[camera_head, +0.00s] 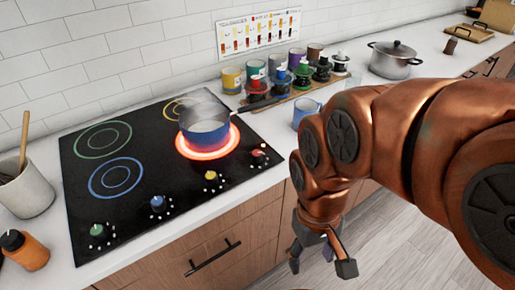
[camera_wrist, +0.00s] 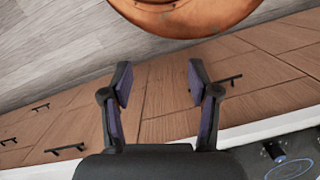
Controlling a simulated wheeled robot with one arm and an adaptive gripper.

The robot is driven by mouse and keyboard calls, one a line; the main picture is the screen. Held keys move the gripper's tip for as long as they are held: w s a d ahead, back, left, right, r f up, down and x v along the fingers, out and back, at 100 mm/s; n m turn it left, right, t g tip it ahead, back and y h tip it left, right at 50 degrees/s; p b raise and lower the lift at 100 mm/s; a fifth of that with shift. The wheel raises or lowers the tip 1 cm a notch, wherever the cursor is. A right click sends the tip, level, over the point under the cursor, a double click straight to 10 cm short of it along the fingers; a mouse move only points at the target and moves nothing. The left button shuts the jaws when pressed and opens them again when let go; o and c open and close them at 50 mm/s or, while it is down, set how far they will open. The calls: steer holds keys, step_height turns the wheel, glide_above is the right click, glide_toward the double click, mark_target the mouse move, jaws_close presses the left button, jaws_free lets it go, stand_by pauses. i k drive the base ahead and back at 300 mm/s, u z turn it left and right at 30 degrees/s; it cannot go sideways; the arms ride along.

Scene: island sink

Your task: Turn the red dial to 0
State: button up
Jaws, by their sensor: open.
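The red dial (camera_head: 258,151) sits at the right end of the row of knobs on the black cooktop (camera_head: 135,212). It is small here, and I cannot read its setting. The burner ring (camera_head: 232,149) behind it glows red-orange under a blue pot (camera_head: 203,128). My gripper (camera_head: 322,267) hangs in front of the counter, to the right of and lower in the picture than the dial, apart from it. In the wrist view its two fingers (camera_wrist: 160,88) are spread with nothing between them. The red dial does not show in the wrist view.
Yellow (camera_head: 210,176), blue (camera_head: 157,202) and green (camera_head: 96,230) knobs share the cooktop. The pot's dark handle (camera_head: 258,104) points right. A blue mug (camera_head: 306,113) stands behind my arm. Wooden cabinet fronts with a black drawer handle (camera_head: 213,257) lie below the counter.

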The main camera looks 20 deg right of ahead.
mark_target(256, 153)
steer(key=k, duration=0.5)
steer(key=z, duration=0.95)
steer(key=i, duration=0.95)
steer(key=u, duration=2.3)
